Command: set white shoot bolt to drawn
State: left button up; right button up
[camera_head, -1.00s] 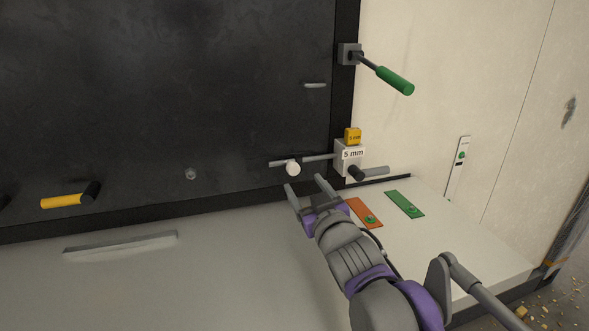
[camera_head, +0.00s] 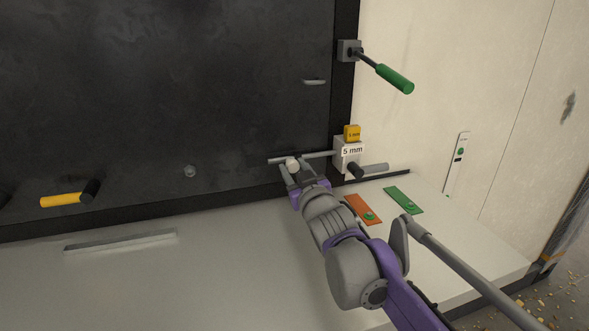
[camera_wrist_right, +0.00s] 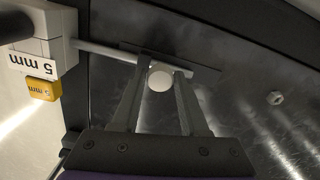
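The white shoot bolt has a round white knob (camera_head: 292,162) on a thin grey rod (camera_head: 318,155), which runs along the dark panel into a pale block (camera_head: 347,156) labelled "5 mm". My right gripper (camera_head: 296,167) is at the knob, one finger on each side. In the right wrist view the white knob (camera_wrist_right: 160,80) sits between the fingertips of my right gripper (camera_wrist_right: 162,73), with narrow gaps showing, so the fingers look open around it. Parts of the knob are covered by the fingers in the head view. My left gripper is not in view.
A yellow tag (camera_head: 352,133) sits on the block, and a dark-tipped grey handle (camera_head: 373,168) is beside it. A green-handled lever (camera_head: 394,79) is above right. Orange (camera_head: 361,208) and green (camera_head: 404,200) plates lie on the pale ledge. The ledge's left part is mostly clear.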

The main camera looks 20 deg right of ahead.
grip_shut()
dwell(1.1)
